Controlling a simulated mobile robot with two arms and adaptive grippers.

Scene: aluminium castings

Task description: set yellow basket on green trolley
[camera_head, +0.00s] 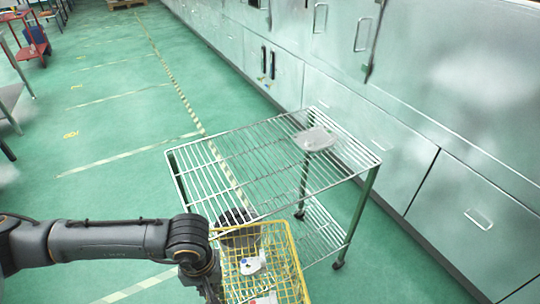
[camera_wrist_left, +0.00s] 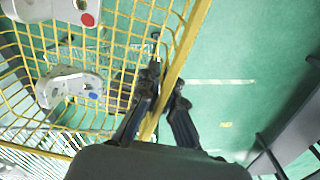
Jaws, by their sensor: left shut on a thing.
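The yellow wire basket (camera_head: 291,262) is at the bottom of the head view, in front of the trolley's near edge. It holds whitish metal castings (camera_head: 250,264), one with a blue dot and one with a red dot in the wrist view. My left gripper (camera_wrist_left: 166,92) is shut on the basket's yellow rim (camera_wrist_left: 188,42); in the head view its fingers are mostly hidden below my wrist. The trolley (camera_head: 364,205) has green legs, a wire top shelf (camera_head: 235,165) and a lower shelf. No contact between basket and trolley can be made out. My right gripper is not in view.
A grey flat piece (camera_head: 314,139) lies at the top shelf's far right corner; the rest of that shelf looks bare. A dark rounded object (camera_head: 238,228) shows by the basket's back edge. Metal cabinets (camera_head: 440,90) line the right. Green floor (camera_head: 110,130) is open at left.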

